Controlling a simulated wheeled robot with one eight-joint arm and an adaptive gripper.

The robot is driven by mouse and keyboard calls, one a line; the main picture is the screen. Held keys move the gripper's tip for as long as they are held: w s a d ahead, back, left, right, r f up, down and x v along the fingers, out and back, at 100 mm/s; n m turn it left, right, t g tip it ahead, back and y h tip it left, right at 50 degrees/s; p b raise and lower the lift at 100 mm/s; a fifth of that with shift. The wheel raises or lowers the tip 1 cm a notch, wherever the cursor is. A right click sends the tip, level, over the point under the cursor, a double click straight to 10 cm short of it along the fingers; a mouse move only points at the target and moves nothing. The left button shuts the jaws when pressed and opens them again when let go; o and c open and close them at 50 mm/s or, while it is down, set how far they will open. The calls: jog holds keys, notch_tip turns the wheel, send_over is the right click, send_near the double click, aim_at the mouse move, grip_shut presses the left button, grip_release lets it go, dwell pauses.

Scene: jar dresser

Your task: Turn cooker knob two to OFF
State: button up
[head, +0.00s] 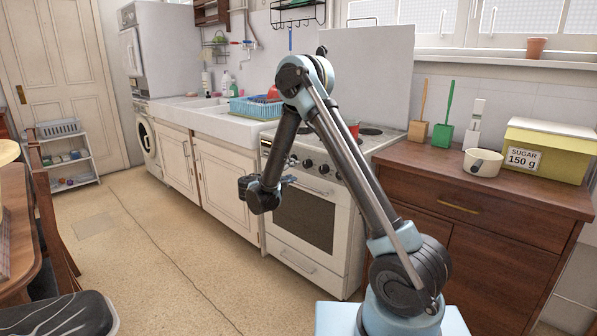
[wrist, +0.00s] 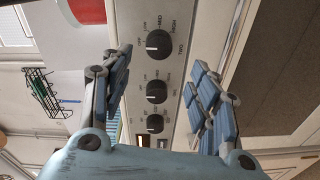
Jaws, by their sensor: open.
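The white cooker (head: 302,221) stands in the middle of the head view, with black knobs along its front panel. A middle knob (wrist: 156,91) and a farther knob (wrist: 155,124) have similar left-pointing lines. My gripper (head: 291,180) is open in front of the panel. Its spread fingers (wrist: 164,82) show on either side of the knob row, touching no knob.
A red pot (head: 352,130) stands on the hob. The sink unit (head: 218,123) with a blue rack (head: 256,107) is left of the cooker. A wooden dresser (head: 478,205) stands right. The floor (head: 160,250) before the cooker is clear.

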jog(key=shift+v, duration=1.55)
jog(key=s+d+r+m+g, duration=0.1)
jog(key=d+r+g, duration=0.2)
jog(key=d, duration=0.6)
jog(key=s+d+r+m+g, duration=0.1)
jog(key=s+d+r+g, duration=0.15)
jog(key=d, duration=0.55)
jog(key=s+d+r+m+g+y, duration=0.2)
jog(key=s+d+g, duration=0.1)
jog(key=s+d, duration=0.8)
jog(key=s+d+f+m+g+y, duration=0.1)
jog(key=s+d+y, duration=0.1)
jog(key=s+d, duration=0.35)
jog(key=s+d+f+m+g+y, duration=0.1)
jog(key=s+d+f+g+y, duration=0.15)
jog(key=s, duration=0.65)
jog(key=s+a+f+m+y, duration=0.1)
jog(key=s+f+m+y, duration=0.2)
jog(key=s, duration=1)
notch_tip(320, 180, down, 3)
jog(key=shift+s+a+r, duration=0.2)
jog(key=shift+s+a, duration=0.05)
jog(key=shift+s, duration=0.15)
